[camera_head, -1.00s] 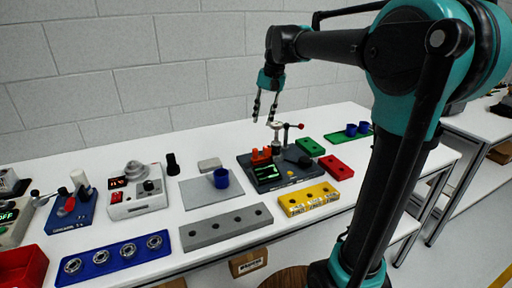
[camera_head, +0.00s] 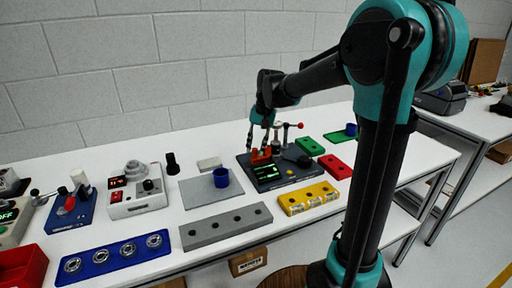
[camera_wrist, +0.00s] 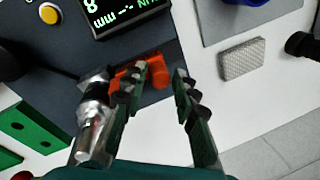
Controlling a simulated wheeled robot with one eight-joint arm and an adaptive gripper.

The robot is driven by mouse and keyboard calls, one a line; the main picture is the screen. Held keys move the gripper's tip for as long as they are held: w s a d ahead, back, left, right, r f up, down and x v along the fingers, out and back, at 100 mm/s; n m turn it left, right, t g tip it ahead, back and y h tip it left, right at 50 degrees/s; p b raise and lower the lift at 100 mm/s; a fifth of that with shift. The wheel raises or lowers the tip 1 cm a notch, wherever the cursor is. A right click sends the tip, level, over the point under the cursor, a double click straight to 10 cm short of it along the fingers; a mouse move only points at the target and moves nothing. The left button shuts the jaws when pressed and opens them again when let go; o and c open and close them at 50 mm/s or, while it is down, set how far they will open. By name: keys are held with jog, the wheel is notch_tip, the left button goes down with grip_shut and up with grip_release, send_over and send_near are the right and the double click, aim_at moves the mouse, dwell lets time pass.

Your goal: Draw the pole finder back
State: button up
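The orange-red piece, which I take to be the pole finder (camera_head: 261,156), sits at the back left of a dark fixture (camera_head: 253,181) with a lit green display. In the wrist view the orange piece (camera_wrist: 152,72) shows beyond and between my fingertips. My gripper (camera_head: 263,139) points down over it; in the wrist view my gripper (camera_wrist: 155,90) is open, one finger on each side. The left finger overlaps the piece's left end in the picture; I cannot tell if it touches. A metal clamp post (camera_wrist: 95,115) stands close to the left finger and shows a red-tipped lever in the head view.
A grey plate with a blue cup (camera_head: 221,178) lies left of the fixture. A yellow block (camera_head: 308,198) is in front, green (camera_head: 309,146) and red (camera_head: 335,167) blocks to the right. A small grey block (camera_wrist: 240,60) lies on clear white table behind.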

grip_shut()
jog(key=shift+s+a, duration=0.35)
jog(key=shift+a, duration=0.5)
jog(key=shift+s+a, duration=0.3)
jog(key=shift+a, duration=0.5)
grip_release()
jog(key=shift+a, duration=0.1)
